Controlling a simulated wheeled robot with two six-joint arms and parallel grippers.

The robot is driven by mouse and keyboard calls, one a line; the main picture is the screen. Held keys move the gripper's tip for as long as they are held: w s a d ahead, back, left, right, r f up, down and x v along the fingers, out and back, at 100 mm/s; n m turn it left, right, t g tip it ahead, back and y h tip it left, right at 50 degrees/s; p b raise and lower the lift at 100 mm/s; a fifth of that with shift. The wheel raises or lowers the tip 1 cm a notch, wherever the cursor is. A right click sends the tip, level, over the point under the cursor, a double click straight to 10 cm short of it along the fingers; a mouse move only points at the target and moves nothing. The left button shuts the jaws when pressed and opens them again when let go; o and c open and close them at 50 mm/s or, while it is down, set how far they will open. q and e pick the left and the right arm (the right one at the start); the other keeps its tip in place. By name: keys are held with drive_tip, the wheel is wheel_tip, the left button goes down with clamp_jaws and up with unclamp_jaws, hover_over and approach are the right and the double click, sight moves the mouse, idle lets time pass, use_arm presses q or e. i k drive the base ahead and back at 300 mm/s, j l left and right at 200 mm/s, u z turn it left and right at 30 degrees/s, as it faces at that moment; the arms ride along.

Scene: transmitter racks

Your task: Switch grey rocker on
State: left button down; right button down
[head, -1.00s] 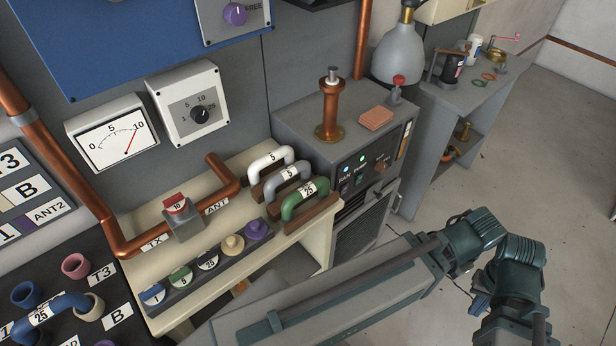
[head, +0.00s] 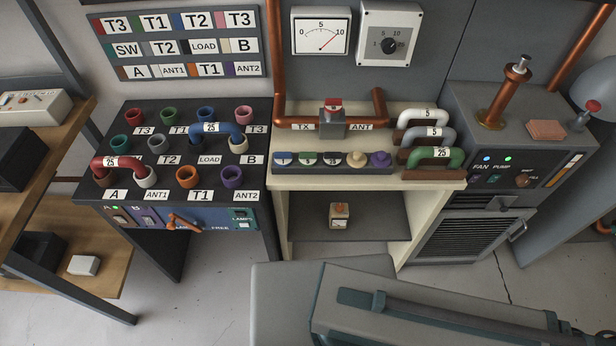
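I cannot pick out the grey rocker with certainty. Small switches sit under the FAN and PUMP labels on the grey cabinet front (head: 476,202) at right, with a blue and a pale green light above them; their colours are too small to tell. Another panel (head: 205,219) on the front of the dark socket desk holds small switches, an orange handle and a LAMPS label. Neither gripper is in view. Only a large grey and teal link of my own arm shows at bottom right, well in front of the cabinet.
The cream bench (head: 280,182) carries a copper pipe, a row of coloured knobs (head: 332,160) and several labelled handles. A copper post (head: 505,92) stands on the cabinet. A wooden shelf (head: 55,150) is at left. Bare floor lies in front of the desk.

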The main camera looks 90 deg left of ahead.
sight(148, 221)
drive_tip(key=l+u, duration=0.15)
drive_tip(key=u, duration=4.2)
